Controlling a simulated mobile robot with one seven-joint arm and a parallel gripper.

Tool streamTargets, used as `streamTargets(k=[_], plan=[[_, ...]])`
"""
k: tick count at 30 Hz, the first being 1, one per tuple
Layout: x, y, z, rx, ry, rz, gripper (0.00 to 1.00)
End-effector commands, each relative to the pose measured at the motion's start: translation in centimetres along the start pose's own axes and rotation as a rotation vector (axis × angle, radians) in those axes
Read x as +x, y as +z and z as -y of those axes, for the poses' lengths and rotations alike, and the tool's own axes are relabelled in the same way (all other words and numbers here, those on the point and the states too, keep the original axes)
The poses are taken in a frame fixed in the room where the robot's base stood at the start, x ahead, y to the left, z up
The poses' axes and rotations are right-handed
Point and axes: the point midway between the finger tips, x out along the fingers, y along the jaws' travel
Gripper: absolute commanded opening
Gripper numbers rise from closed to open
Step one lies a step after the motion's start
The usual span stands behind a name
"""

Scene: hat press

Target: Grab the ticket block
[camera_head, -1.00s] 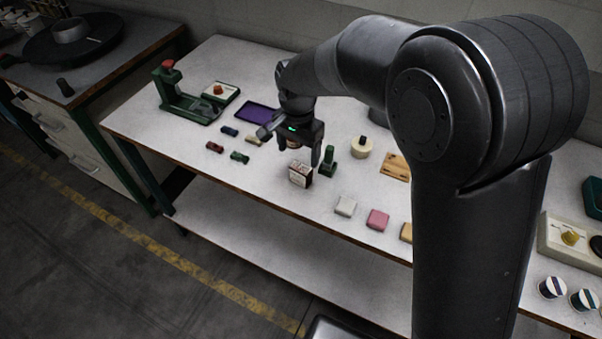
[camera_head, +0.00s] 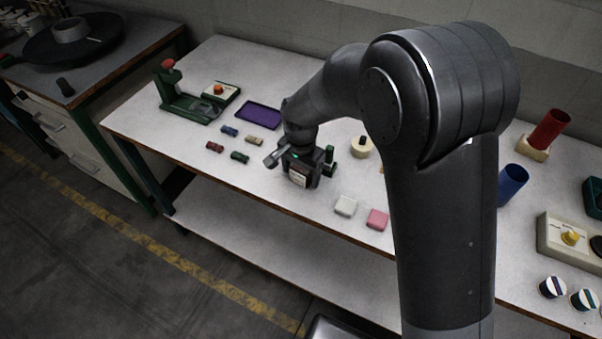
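The ticket block (camera_head: 298,179), a small upright block with a pale printed face and dark sides, stands on the white table near its front edge. My gripper (camera_head: 303,174) is down over the block, with its fingers at the block's left and right sides. The block's top is hidden under the gripper. I cannot tell whether the fingers touch or press the block.
A green stand (camera_head: 330,160) is close at the gripper's right. A pale block (camera_head: 345,206) and a pink block (camera_head: 377,219) lie to the right. Small coloured pieces (camera_head: 240,157) and a purple tray (camera_head: 258,115) are to the left. A round cream piece (camera_head: 361,147) is behind.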

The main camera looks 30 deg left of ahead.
Motion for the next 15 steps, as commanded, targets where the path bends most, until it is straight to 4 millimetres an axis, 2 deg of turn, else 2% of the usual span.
streamTargets(k=[2, 15], plan=[[-0.02, 0.00, 0.00, 0.000, 0.000, 0.000, 0.67], [-0.04, 0.00, 0.00, 0.000, 0.000, 0.000, 0.31]])
